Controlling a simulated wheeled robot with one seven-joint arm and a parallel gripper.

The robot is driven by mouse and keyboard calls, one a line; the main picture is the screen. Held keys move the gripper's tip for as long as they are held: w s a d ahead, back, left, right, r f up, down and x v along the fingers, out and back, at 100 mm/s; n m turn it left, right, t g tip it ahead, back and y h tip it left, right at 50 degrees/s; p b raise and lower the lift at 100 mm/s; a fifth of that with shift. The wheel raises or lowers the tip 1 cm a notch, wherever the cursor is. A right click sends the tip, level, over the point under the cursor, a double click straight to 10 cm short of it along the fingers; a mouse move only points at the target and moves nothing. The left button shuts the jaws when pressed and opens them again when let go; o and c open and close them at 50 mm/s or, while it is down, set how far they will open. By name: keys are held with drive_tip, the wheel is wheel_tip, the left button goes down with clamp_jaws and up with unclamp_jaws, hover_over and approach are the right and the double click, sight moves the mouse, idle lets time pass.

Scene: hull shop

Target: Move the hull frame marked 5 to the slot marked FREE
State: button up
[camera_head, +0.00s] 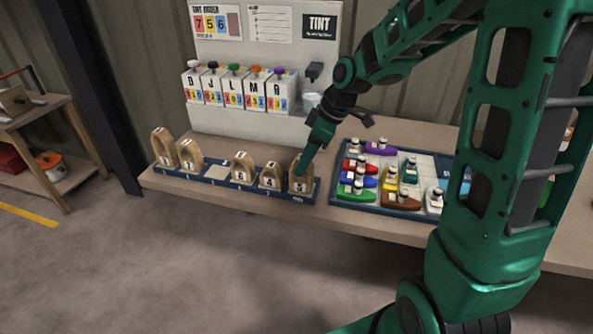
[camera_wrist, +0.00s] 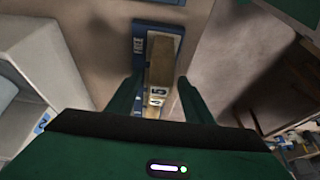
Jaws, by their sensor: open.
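The hull frame marked 5 (camera_head: 299,184) is a tan wooden piece standing at the right end of a blue rack (camera_head: 230,187). My gripper (camera_head: 304,168) is over it, coming down from above and partly hiding it. In the wrist view the frame marked 5 (camera_wrist: 162,62) lies between my two open fingers (camera_wrist: 160,82), with a visible gap on each side. A bare pale slot (camera_head: 218,172) sits between the second and third frames from the left; its marking is too small to read.
The frame marked 4 (camera_head: 270,176) stands just left of frame 5, with several other frames further left. A tray of colourful toy boats (camera_head: 385,183) lies to the right. White tint dispensers (camera_head: 233,90) hang on the panel behind.

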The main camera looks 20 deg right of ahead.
sight(313, 168)
drive_tip(key=v, duration=0.5)
drive_tip(key=shift+d+r, duration=0.1)
drive_tip(key=shift+r, duration=0.05)
drive_tip(key=s+d+m+g+h, duration=0.1)
drive_tip(key=s+d+m, duration=0.3)
drive_tip(key=s, duration=0.5)
drive_tip(key=s+d+m+g+h, duration=0.1)
drive_tip(key=s+d+m, duration=0.4)
drive_tip(key=s, duration=0.5)
drive_tip(key=s+d+m+h, duration=0.1)
drive_tip(key=s+d+m, duration=0.3)
drive_tip(key=s+m, duration=0.4)
drive_tip(key=shift+s+d+f+g, duration=0.2)
drive_tip(key=shift+s+f+g, duration=0.2)
drive_tip(key=shift+s, duration=0.55)
drive_tip(key=shift+w+f+h, duration=0.25)
drive_tip(key=shift+w+h, duration=0.05)
drive_tip(key=shift+w, duration=0.35)
